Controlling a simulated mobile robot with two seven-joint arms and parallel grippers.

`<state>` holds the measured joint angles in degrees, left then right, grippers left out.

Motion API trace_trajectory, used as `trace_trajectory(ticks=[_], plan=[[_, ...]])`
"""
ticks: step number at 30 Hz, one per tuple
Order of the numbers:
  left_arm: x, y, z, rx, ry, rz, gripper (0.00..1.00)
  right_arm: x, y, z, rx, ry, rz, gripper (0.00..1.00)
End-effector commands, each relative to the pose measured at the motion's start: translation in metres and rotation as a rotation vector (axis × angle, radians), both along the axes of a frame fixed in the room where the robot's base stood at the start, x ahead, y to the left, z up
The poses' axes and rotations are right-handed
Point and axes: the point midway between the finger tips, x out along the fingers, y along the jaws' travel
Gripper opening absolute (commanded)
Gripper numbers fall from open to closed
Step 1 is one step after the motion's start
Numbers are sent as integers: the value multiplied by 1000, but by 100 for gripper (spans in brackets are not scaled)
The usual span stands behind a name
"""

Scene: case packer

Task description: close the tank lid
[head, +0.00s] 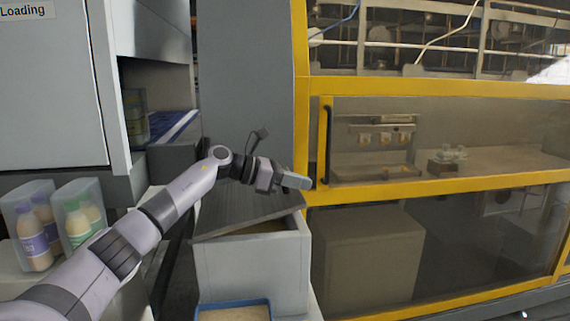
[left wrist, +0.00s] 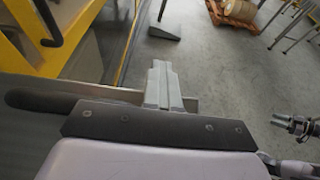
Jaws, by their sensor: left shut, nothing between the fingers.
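The tank (head: 252,272) is a grey box at the lower middle of the head view. Its dark grey lid (head: 235,212) sits tilted, with its right part raised. A gap under the lid shows a yellowish inside (head: 268,227). My left gripper (head: 297,181) is shut and empty, above the tank's far right part, close to the yellow frame. I cannot tell whether it touches the lid. Its shut fingers also show in the left wrist view (left wrist: 164,84).
A yellow-framed machine with clear panels (head: 440,187) and a door handle (head: 324,142) stands right of the tank. Bottles in clear bins (head: 35,227) stand at the left. A blue-rimmed tray (head: 233,305) is in front of the tank. Open floor (left wrist: 225,80) shows in the left wrist view.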

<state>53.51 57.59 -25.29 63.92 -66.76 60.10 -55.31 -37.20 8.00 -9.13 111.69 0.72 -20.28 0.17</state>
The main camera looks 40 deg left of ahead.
Motion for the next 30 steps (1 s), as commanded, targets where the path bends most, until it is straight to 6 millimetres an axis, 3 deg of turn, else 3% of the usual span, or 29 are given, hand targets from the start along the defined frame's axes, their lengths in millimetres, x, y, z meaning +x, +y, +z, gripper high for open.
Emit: trace_trajectory(ticks=[7, 12, 18, 30], plan=[[11, -7, -42, 86, 107, 4, 0, 0, 0, -9, 0, 0, 0, 43], [14, -9, -59, 83, 104, 4, 0, 0, 0, -12, 0, 0, 0, 43], [15, -10, -69, 84, 105, 5, 0, 0, 0, -13, 0, 0, 0, 43], [15, -9, -71, 84, 103, 7, 0, 0, 0, -13, 0, 0, 0, 43]])
